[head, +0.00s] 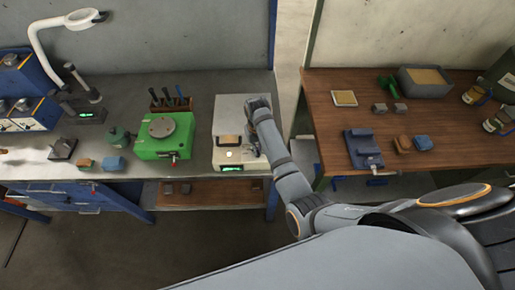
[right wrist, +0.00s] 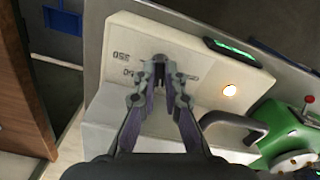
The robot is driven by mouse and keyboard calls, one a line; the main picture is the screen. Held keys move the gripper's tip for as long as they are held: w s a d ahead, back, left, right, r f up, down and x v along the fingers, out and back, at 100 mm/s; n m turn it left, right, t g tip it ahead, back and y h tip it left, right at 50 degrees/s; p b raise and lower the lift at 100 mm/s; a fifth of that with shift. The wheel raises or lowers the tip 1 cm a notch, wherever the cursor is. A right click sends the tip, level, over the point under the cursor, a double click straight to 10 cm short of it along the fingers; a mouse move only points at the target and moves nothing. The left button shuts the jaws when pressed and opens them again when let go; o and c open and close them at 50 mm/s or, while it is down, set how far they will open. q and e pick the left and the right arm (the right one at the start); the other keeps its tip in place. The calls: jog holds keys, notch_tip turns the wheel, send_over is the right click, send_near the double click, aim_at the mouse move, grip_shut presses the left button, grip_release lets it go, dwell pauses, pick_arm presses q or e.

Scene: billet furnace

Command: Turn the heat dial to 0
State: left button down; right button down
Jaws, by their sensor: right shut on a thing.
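The furnace (head: 229,112) is a pale box on the grey bench in the head view. Its front panel (right wrist: 128,40) fills the middle of the right wrist view, with small dark printed marks beside the dial. The heat dial (right wrist: 159,58) is a small dark knob, mostly hidden between my fingertips. My right gripper (right wrist: 160,72) is shut on the dial, with a finger on each side. In the head view my right gripper (head: 255,146) is at the right part of the furnace front. The dial's pointer and exact setting cannot be read. My left gripper is not in view.
The panel has a green display (right wrist: 231,48) and a glowing lamp (right wrist: 229,90). A grey curved handle (right wrist: 235,122) is close to my right gripper. A green machine (head: 165,135) stands left of the furnace. A wooden table (head: 350,115) with blocks is to the right.

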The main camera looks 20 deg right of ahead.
jog(key=n, duration=1.2)
jog(key=shift+n, duration=0.3)
dwell(0.3)
jog(key=c, duration=1.4)
grip_release()
jog(key=shift+c, duration=0.2)
jog(key=shift+r, duration=0.4)
notch_tip(320, 180, up, 7)
jog(key=shift+f, duration=0.1)
